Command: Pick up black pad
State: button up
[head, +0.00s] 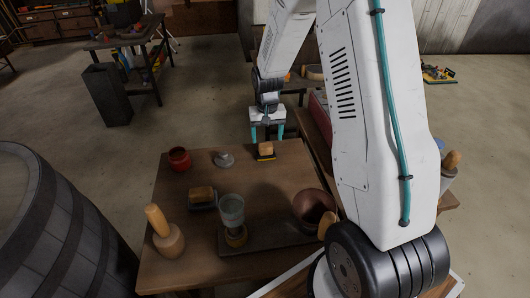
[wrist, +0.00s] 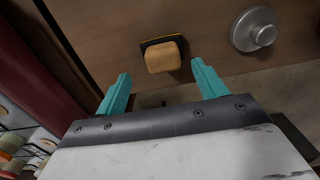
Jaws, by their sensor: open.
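A small pad (head: 265,157) with a black base, a yellow edge and a tan block on top lies near the table's far edge. It also shows in the wrist view (wrist: 163,55), just beyond the fingertips. Another dark pad (head: 203,206) with a tan block on it lies at the table's left-middle. I cannot tell for sure which one is the black pad. My gripper (head: 267,135) is open and empty, its teal fingers pointing down behind the yellow-edged pad. In the wrist view my gripper (wrist: 161,76) has its fingers apart, on either side of that pad.
The wooden table (head: 165,240) also bears a red pot (head: 180,159), a grey metal weight (head: 224,160), a wooden pestle-like tool (head: 165,235), a grey cup (head: 231,209) and a reddish bowl (head: 312,205). A barrel (head: 60,225) stands at the left. Bare tabletop surrounds the yellow-edged pad.

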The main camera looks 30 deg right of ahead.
aim_at(266, 145)
jog(key=f, duration=0.5)
jog(key=shift+w+a, duration=0.1)
jog(key=shift+a, duration=0.15)
jog(key=c, duration=1.2)
jog(key=shift+o, duration=0.2)
jog(key=shift+r, duration=0.15)
jog(key=shift+w+r, duration=0.1)
jog(key=shift+r, duration=0.55)
jog(key=shift+s+r, duration=0.2)
jog(key=shift+r, duration=0.35)
jog(key=shift+s+r, duration=0.15)
jog(key=shift+r, duration=0.4)
jog(key=shift+s+a+r, duration=0.2)
jog(key=shift+s+a, duration=0.35)
jog(key=shift+s, duration=1.95)
jog(key=shift+s+a+r, duration=0.25)
jog(key=shift+s+a, duration=0.25)
jog(key=shift+s, duration=2.05)
jog(key=shift+s+a+r, duration=0.2)
jog(key=shift+s+a, duration=0.35)
jog(key=shift+s, duration=1.95)
